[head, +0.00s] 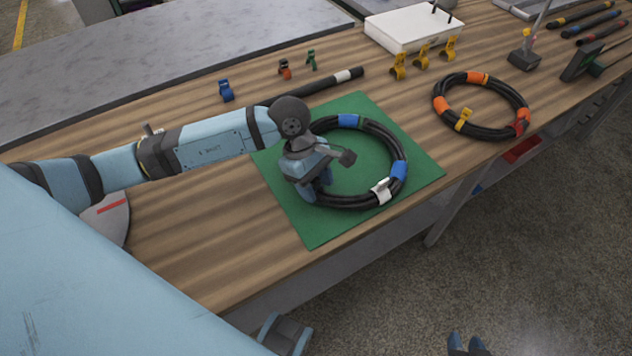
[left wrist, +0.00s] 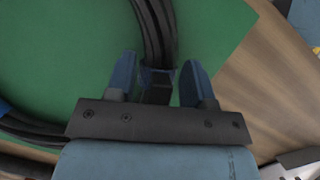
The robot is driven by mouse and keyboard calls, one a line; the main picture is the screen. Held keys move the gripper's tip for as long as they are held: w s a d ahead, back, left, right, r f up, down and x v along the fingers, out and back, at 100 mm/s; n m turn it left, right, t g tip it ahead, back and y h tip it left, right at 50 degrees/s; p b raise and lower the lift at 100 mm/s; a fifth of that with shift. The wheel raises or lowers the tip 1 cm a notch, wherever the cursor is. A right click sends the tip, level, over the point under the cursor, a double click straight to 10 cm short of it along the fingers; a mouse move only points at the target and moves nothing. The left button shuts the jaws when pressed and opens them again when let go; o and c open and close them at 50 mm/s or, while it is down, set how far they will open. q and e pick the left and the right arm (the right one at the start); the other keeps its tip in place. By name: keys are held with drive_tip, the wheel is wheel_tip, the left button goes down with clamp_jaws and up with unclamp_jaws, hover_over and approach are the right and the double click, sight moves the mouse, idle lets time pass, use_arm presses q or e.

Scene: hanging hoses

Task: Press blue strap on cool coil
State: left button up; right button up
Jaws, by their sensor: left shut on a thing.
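The black hose coil (head: 352,205) lies on a green mat (head: 318,232). Blue straps (head: 349,120) wrap it at the back and on the right side (head: 399,171). A white clip (head: 381,190) sits at its front right. My left gripper (head: 316,192) is over the coil's left side, its fingers on either side of the hose. In the left wrist view, the fingers (left wrist: 158,82) are close around a dark blue strap (left wrist: 157,76) on the hose; the grip itself is partly hidden. My right gripper (head: 466,344) shows only its two fingertips, apart and empty, above the floor.
Loose blue (head: 226,90), orange (head: 285,68) and green (head: 311,60) clips stand behind the mat near a straight black hose (head: 336,83). Another coil (head: 508,97) with orange bands lies right. Yellow clips (head: 420,57) stand by a white box (head: 402,25).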

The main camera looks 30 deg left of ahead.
use_arm(q)
drive_tip(key=o, duration=1)
